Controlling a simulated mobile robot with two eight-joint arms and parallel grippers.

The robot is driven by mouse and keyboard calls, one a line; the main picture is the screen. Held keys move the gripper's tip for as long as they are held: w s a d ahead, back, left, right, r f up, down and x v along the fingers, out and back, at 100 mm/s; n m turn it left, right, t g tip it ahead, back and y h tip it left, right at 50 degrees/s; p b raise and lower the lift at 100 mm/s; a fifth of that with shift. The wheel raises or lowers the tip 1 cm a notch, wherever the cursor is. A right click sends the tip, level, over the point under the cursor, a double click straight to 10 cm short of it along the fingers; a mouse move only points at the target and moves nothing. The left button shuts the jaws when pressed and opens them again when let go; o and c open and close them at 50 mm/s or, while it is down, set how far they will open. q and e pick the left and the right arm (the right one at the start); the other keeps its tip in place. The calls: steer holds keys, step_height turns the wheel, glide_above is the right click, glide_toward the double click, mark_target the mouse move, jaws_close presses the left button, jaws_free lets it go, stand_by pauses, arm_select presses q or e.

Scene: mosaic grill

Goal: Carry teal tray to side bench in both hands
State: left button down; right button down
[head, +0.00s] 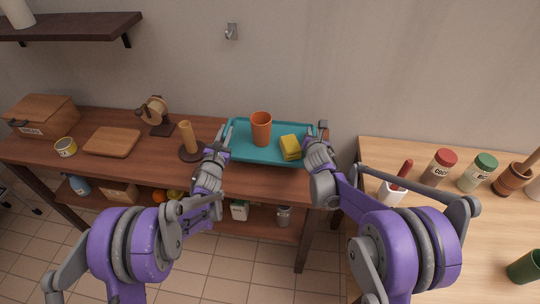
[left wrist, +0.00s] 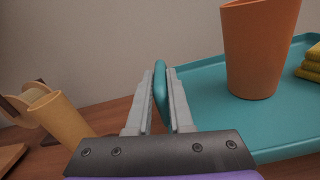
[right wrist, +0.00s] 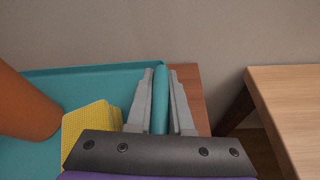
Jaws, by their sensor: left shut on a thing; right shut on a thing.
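The teal tray (head: 262,155) is at the right end of the dark wooden bench (head: 90,165), against the wall side. An orange cup (head: 261,129) and a yellow block (head: 290,147), which looks like a folded cloth or sponge, sit on it. My left gripper (left wrist: 160,98) is shut on the tray's left rim. My right gripper (right wrist: 160,98) is shut on the tray's right rim. The tray looks level. I cannot tell whether it touches the bench top.
A candle-like holder (head: 188,140) stands close left of the tray. A cutting board (head: 112,142), a tin (head: 66,147) and a bread box (head: 45,115) are further left. A lighter table (head: 430,225) with jars and a utensil pot stands right, across a gap.

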arm_select(q)
steer(key=shift+f, duration=0.15)
arm_select(e)
steer(key=shift+f, duration=0.15)
